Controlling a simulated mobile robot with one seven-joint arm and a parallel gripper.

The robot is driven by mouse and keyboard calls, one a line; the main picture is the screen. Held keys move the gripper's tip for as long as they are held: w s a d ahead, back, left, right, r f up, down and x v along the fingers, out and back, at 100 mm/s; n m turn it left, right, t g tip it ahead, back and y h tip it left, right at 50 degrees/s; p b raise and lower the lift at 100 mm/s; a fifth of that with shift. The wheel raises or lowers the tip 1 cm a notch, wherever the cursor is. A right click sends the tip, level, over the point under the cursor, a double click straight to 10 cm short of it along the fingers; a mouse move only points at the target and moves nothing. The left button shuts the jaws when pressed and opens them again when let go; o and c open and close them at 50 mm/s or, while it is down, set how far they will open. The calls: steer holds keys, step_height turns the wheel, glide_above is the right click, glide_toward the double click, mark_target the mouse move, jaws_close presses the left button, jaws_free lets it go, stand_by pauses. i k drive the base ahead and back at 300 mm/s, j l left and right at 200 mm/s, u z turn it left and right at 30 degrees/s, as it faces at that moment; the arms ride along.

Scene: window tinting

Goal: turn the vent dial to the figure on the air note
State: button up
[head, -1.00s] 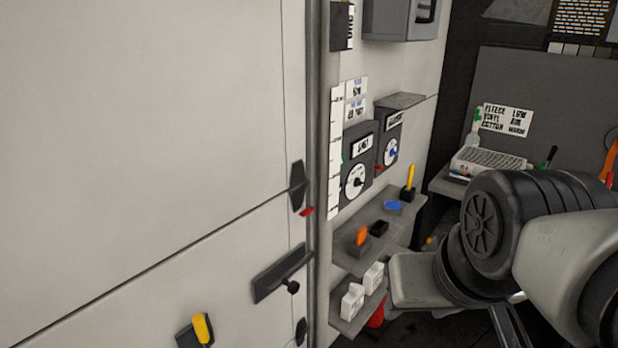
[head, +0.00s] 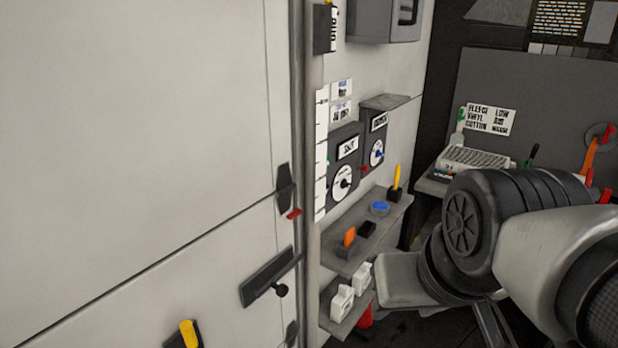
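Two dark dial boxes are fixed side by side on the light wall in the head view. The nearer box has a white round dial (head: 343,184) with a dark knob and a label too blurred to read surely. The farther box has a white dial with a blue knob (head: 377,153); its label is also unclear. I cannot tell which one is the vent dial. Two small notes (head: 341,100) hang above the nearer box, with figures too small to read. My arm fills the right side, apart from the dials; my gripper does not show.
A shelf (head: 345,262) below the dials holds an orange-handled tool, a black block, a blue round item (head: 379,208) and a yellow-handled tool. White bottles (head: 342,302) stand lower down. A lettered card (head: 491,120) stands behind a keyboard-like item. A large pale panel with handles fills the left.

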mark_target(344, 183)
steer(key=i+l+u, duration=0.25)
steer(key=l, duration=0.15)
steer(key=l+u, duration=0.25)
steer(key=i+l+u, duration=0.1)
steer(key=l+u, duration=0.15)
steer(key=l, duration=0.3)
